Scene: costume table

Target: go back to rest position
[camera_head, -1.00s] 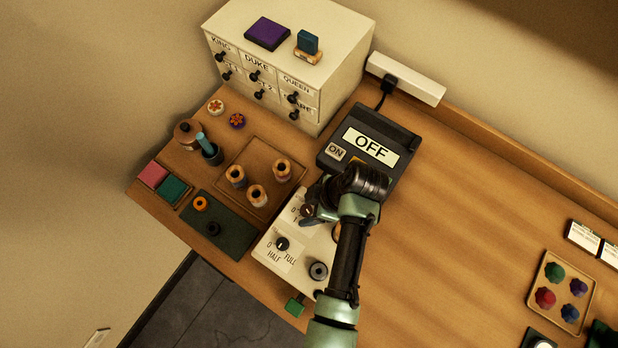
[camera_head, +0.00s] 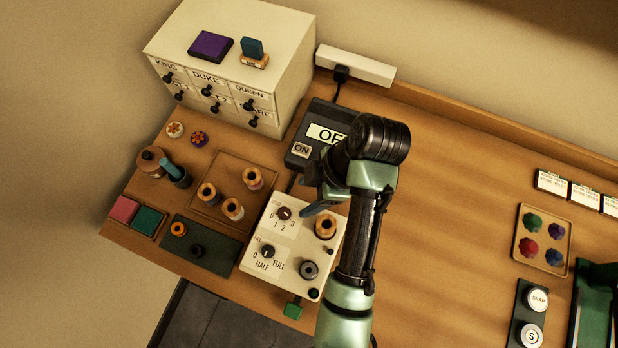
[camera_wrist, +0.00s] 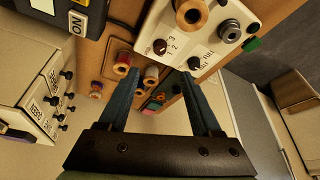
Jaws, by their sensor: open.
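My gripper (camera_head: 315,207) is above the right part of the white control panel (camera_head: 254,228) in the head view, with my arm reaching up from the bottom. In the wrist view my gripper (camera_wrist: 163,78) shows two blue fingers spread apart with nothing between them. The white panel (camera_wrist: 181,50) with its dials lies beyond the fingertips there. A spool (camera_head: 325,227) stands on the panel just below the fingers in the head view. The fingers appear clear of it, though the exact height is hard to tell.
The black ON/OFF box (camera_head: 300,156) is partly hidden behind my wrist. A white drawer cabinet (camera_head: 283,72) stands at the back left. A tray with several spools (camera_head: 233,209) is left of the panel.

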